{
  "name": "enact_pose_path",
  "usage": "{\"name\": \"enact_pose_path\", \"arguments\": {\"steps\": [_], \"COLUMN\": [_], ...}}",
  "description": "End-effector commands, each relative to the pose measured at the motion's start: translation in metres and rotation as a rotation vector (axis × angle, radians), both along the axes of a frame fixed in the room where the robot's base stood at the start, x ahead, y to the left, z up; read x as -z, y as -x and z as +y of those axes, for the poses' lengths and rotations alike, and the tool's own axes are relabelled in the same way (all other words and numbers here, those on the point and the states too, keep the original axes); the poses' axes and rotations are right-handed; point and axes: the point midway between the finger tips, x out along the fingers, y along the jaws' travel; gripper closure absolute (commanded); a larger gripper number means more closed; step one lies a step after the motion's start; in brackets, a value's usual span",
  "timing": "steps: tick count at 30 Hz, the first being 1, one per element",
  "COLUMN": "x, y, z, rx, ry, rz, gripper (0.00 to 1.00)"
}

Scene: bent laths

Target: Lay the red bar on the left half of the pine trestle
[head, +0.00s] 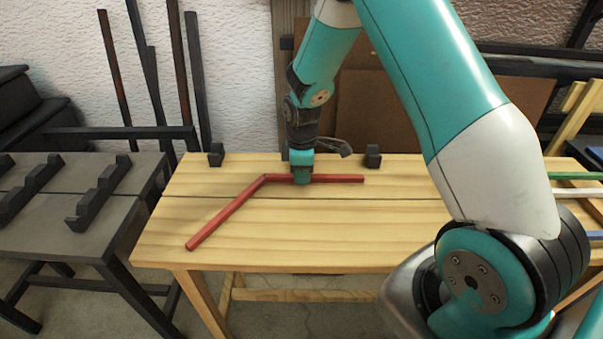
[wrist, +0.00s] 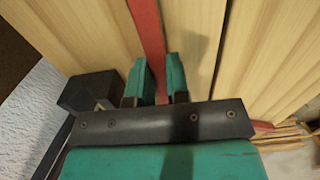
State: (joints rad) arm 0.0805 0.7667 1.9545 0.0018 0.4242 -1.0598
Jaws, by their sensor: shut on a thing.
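The red bar (head: 225,216) is bent: one leg runs across to the right and the other slants down toward the front left. It spans the left and middle part of the pine trestle (head: 330,235), at or close above its top; I cannot tell whether it touches. My gripper (head: 302,180) points down and is shut on the right-hand leg, a little right of the bend. In the wrist view the bar (wrist: 147,25) passes between the teal fingers of my gripper (wrist: 158,62). The fingers hide a short stretch of it.
Two dark blocks, left (head: 216,154) and right (head: 372,156), stand at the trestle's back edge. A dark grey trestle (head: 110,210) with black notched blocks stands to the left. Dark laths (head: 150,70) lean on the wall. The trestle's front is clear; my arm covers its right part.

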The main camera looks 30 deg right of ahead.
Motion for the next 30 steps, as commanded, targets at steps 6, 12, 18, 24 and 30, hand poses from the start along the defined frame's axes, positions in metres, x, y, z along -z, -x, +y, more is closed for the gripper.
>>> {"name": "enact_pose_path", "arguments": {"steps": [6, 12, 18, 24, 30], "x": [0.003, 0.003, -0.001, -0.03, -0.075], "y": [0.0, 0.0, 0.0, -0.001, -0.001], "z": [0.0, 0.0, 0.0, 0.0, 0.0], "rx": [0.0, 0.0, 0.001, 0.001, 0.001], "ry": [-0.001, -0.001, 0.0, 0.001, 0.001], "rz": [0.001, 0.001, 0.0, -0.004, -0.004], "gripper": [0.77, 0.58, 0.58, 0.58, 0.58]}}
